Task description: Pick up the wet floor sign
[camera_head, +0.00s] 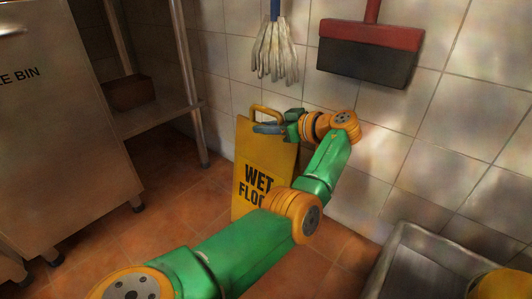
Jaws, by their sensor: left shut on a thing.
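The yellow wet floor sign (252,165) stands upright on the tiled floor near the back wall, with black lettering on its face and a handle loop at its top. My left gripper (268,127) is at the top of the sign, just below the handle loop, and is shut on the sign. My green and orange left arm crosses in front of the sign and hides its lower right part. My right gripper is not in view.
A mop (275,50) and a red and black broom (368,50) hang on the wall above. A steel shelf (160,118) and bin cabinet (65,140) stand at left. A steel basin (398,262) is at lower right. Floor left of the sign is clear.

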